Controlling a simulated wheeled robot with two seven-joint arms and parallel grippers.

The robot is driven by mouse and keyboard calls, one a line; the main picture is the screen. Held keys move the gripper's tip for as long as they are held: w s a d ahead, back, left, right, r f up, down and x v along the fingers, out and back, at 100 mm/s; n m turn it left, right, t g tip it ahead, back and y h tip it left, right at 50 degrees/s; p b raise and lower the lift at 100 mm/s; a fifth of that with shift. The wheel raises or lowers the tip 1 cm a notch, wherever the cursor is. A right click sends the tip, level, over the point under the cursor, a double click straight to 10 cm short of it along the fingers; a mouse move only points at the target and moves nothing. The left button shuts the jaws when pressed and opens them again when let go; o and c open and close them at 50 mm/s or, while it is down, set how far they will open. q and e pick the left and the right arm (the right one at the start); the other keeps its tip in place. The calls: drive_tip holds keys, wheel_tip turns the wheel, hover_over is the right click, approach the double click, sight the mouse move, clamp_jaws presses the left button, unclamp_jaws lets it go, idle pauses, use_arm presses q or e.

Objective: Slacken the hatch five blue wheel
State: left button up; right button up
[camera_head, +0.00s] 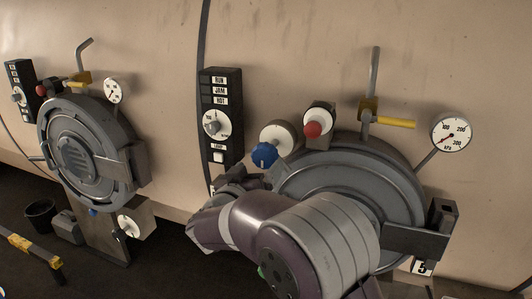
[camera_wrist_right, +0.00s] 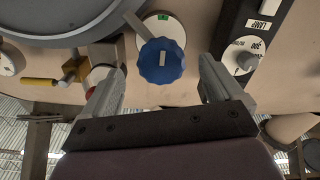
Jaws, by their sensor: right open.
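The blue wheel (camera_head: 264,155) sits on a pale round valve body at the upper left of the round grey hatch (camera_head: 345,180), whose plate (camera_head: 421,268) reads 5. My right gripper (camera_head: 238,182) is just below and left of the wheel in the head view, partly hidden by my own wrist. In the right wrist view the blue wheel (camera_wrist_right: 162,61) shows ahead, between the two spread fingertips. The gripper is open and empty, with a gap on both sides of the wheel; contact does not show. My left gripper is out of view.
A red knob (camera_head: 313,130) sits right of the wheel. A control box (camera_head: 220,115) with a dial stands to the left. A yellow-handled valve (camera_head: 390,121) and a gauge (camera_head: 451,133) rise at the right. Another hatch (camera_head: 85,155) is at the far left.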

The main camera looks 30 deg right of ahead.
sight(259, 159)
drive_tip(key=w, duration=0.1)
drive_tip(key=w+d, duration=0.1)
drive_tip(key=w+d+p, duration=0.1)
drive_tip(key=shift+r, duration=0.3)
drive_tip(key=shift+w+d+f, duration=0.1)
drive_tip(key=shift+w+d, duration=0.1)
drive_tip(key=shift+d, duration=0.45)
drive_tip(key=shift+w+d, duration=0.15)
drive_tip(key=shift+d, duration=0.45)
drive_tip(key=shift+w+d+p, duration=0.1)
drive_tip(key=shift+d+p, duration=0.2)
drive_tip(key=shift+d, duration=0.05)
drive_tip(key=shift+w+f, duration=0.1)
drive_tip(key=shift+w+a, duration=0.1)
drive_tip(key=shift+a, duration=0.2)
drive_tip(key=shift+c, duration=0.2)
drive_tip(key=c, duration=0.6)
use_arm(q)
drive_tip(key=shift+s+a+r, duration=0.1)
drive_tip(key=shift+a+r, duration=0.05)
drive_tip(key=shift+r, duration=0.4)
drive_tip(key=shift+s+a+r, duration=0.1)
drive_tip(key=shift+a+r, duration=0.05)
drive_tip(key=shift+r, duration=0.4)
use_arm(e)
drive_tip(key=c, duration=0.3)
